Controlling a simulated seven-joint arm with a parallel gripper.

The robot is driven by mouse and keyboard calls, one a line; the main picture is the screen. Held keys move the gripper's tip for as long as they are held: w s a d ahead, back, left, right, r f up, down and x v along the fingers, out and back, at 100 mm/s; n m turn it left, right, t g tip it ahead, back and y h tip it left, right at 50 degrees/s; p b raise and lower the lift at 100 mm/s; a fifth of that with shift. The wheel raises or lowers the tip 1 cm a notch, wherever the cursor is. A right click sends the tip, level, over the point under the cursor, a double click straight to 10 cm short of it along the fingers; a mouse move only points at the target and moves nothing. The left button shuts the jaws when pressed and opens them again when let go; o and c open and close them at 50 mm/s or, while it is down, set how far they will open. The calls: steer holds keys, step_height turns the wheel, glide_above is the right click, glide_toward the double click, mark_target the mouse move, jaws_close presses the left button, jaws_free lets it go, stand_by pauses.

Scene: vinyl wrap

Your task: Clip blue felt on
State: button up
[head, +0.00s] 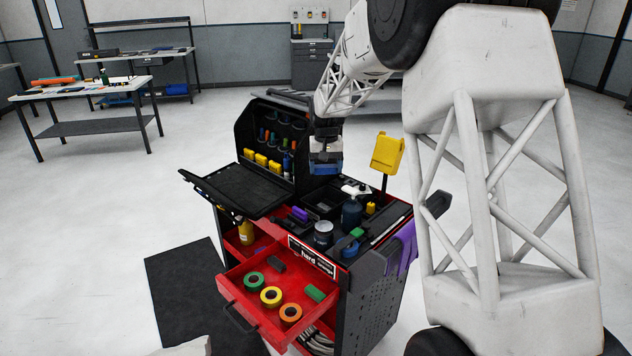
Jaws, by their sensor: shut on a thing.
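My gripper (326,156) hangs at the end of my arm above the tool cart, pointing down. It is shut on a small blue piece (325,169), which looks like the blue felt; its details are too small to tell. The piece is held in the air in front of the cart's raised back panel, left of the yellow holder on a post (387,153). Another small blue item (349,249) lies on the cart top beside a green one (357,233). Which part the felt clips onto cannot be told.
The black and red cart (372,290) has an open red drawer (254,318) with tape rolls (271,296). A dark bottle (352,212) and a jar (323,234) stand on top. A black side shelf (236,188) sticks out left. Purple cloth (402,248) hangs on the right.

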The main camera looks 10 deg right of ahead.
steer(key=d+r, duration=0.2)
steer(key=shift+w+r+n, duration=0.3)
steer(key=shift+w+a+f+m, duration=0.4)
steer(key=shift+a+f+m, duration=0.15)
steer(key=shift+f, duration=0.1)
steer(key=shift+w+a+f+m, duration=0.35)
steer(key=shift+a+f+m, duration=0.2)
steer(key=shift+f, duration=0.1)
steer(key=w+a+f+m, duration=0.4)
steer(key=a+f+m, duration=0.4)
steer(key=f, duration=0.2)
steer(key=shift+w+a+f, duration=0.15)
steer(key=shift+w+a, duration=0.05)
steer(key=shift+a, duration=0.05)
steer(key=shift+f, duration=0.25)
glide_above(298, 214)
steer(key=shift+w+f, duration=0.1)
steer(key=shift+f, duration=3.1)
steer(key=shift+f, duration=1)
stand_by(0.4)
